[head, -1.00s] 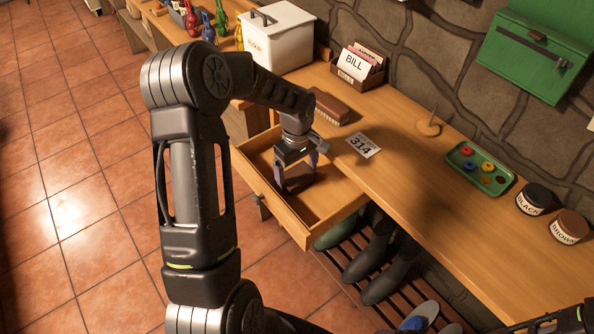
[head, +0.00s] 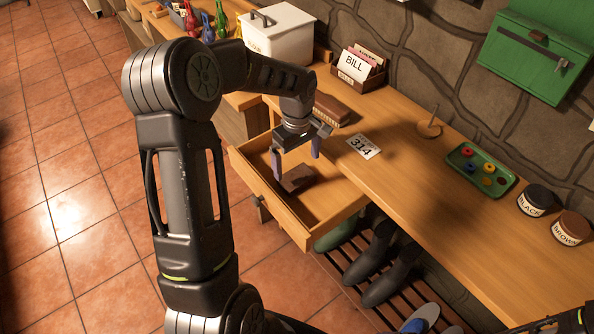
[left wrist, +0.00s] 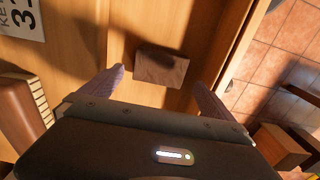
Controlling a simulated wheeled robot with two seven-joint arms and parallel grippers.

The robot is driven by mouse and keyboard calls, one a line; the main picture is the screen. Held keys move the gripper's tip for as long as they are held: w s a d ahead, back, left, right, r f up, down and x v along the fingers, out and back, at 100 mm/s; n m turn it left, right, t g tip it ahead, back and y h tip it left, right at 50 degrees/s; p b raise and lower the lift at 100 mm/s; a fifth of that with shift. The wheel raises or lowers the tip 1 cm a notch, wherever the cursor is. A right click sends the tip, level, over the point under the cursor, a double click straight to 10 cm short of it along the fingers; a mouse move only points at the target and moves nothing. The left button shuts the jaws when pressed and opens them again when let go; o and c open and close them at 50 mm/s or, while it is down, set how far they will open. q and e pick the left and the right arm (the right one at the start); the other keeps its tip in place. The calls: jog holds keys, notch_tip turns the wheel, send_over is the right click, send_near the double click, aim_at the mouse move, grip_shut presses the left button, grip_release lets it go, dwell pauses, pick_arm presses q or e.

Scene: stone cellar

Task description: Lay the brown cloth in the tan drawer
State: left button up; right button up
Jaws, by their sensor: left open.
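The brown cloth (head: 297,180) lies as a small folded piece on the floor of the open tan drawer (head: 322,208). In the left wrist view the cloth (left wrist: 162,68) shows flat, ahead of and between the two fingers, with clear gaps on both sides. My left gripper (head: 296,162) is open and empty, pointing down above the cloth inside the drawer's outline. It also shows in the left wrist view (left wrist: 159,84).
The wooden bench (head: 410,165) holds a brush (head: 331,110), a 314 card (head: 363,146), a BILL card box (head: 359,68), a white bin (head: 276,35), a green tray (head: 480,170) and two jars. Boots (head: 370,262) stand on a slatted rack below, right of the drawer.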

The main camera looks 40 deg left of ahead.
aim_at(297, 177)
pick_arm(q)
notch_tip(297, 177, up, 7)
jog(key=shift+f, duration=0.1)
dwell(0.7)
